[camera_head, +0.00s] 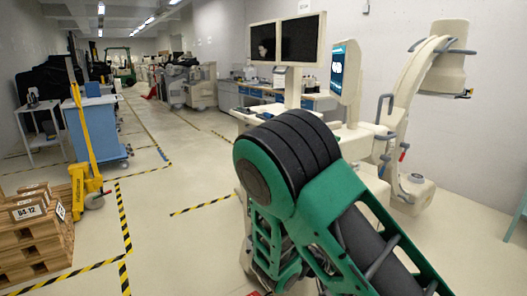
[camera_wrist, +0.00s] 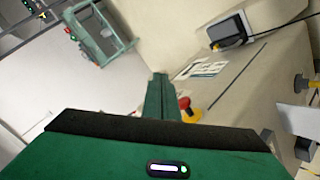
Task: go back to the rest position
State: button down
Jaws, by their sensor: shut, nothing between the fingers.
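My gripper (camera_wrist: 158,82) shows in the wrist view as green fingers closed together beyond a dark strip and a green housing. Nothing is held between them. The fingers are in front of a beige machine panel (camera_wrist: 245,82), close to a red knob on a yellow base (camera_wrist: 188,108); I cannot tell whether they touch it. In the head view my green and black arm fills the lower middle and right, bent at a thick joint, and my gripper is hidden there.
A beige medical machine (camera_head: 395,125) and a twin-monitor cart (camera_head: 290,88) stand just behind my arm. A yellow pallet jack (camera_head: 84,150), a blue cart (camera_head: 97,128) and a wooden pallet (camera_head: 38,245) are on the left. The striped floor between is clear.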

jog(key=s+d+r+m+g+y, duration=0.2)
jog(key=s+d+r+g+y, duration=0.15)
jog(key=s+d, duration=0.35)
jog(key=s+d+r+m+g+y, duration=0.2)
jog(key=s+d+r+g, duration=0.1)
jog(key=s+d+r, duration=0.3)
jog(key=s+r+y, duration=0.2)
jog(key=s+r, duration=0.2)
jog(key=s, duration=0.5)
jog(key=s+d+r+y, duration=0.1)
jog(key=s+r+y, duration=0.2)
jog(key=s, duration=0.7)
jog(key=shift+s+r+t, duration=0.25)
jog(key=shift+r+t, duration=0.1)
jog(key=shift+r, duration=0.35)
jog(key=shift+w+f, duration=0.25)
jog(key=shift+w, duration=0.4)
